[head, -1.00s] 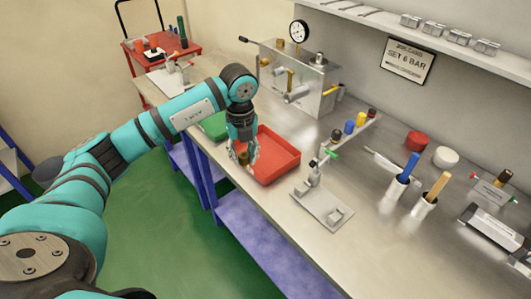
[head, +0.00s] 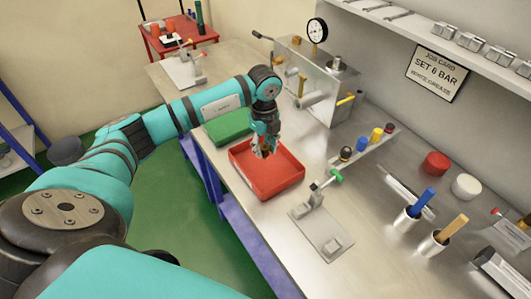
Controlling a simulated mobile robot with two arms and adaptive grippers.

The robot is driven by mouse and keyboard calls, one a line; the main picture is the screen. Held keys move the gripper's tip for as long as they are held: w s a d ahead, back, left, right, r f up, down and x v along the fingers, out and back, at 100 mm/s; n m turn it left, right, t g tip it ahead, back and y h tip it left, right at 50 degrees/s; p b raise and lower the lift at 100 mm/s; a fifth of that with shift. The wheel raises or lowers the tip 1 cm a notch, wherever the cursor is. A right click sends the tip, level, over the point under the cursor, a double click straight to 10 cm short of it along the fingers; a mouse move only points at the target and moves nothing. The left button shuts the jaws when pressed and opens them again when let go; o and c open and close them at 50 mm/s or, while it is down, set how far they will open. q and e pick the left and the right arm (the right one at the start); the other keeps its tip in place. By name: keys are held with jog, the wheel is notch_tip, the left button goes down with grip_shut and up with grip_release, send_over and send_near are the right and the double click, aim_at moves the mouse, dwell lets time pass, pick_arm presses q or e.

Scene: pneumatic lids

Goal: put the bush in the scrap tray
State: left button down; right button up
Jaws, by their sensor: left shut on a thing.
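The red tray (head: 287,185), which I take to be the scrap tray, sits on the bench near its front edge. My left gripper (head: 262,152) points down over the tray, above its back left part. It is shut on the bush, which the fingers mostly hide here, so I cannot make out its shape. I cannot tell exactly how high the fingertips are above the tray floor. My right gripper is not in view.
A green tray (head: 228,127) lies just left of the red tray. A clamp stand (head: 322,230) is close on the right, with a rail of coloured knobs (head: 363,144) behind. A metal tank with a gauge (head: 325,85) stands at the back.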

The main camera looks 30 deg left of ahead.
aim_at(265, 156)
pick_arm(q)
notch_tip(265, 156, down, 2)
jog(key=shift+w+f+p, duration=0.1)
jog(key=shift+w+p, duration=0.05)
jog(key=shift+p, duration=0.2)
notch_tip(265, 156, down, 2)
jog(key=shift+w+f, duration=0.1)
jog(key=shift+w, duration=0.05)
jog(key=shift+f, duration=0.1)
jog(key=c, duration=1.4)
grip_release()
jog(key=shift+c, duration=0.2)
jog(key=o, duration=0.4)
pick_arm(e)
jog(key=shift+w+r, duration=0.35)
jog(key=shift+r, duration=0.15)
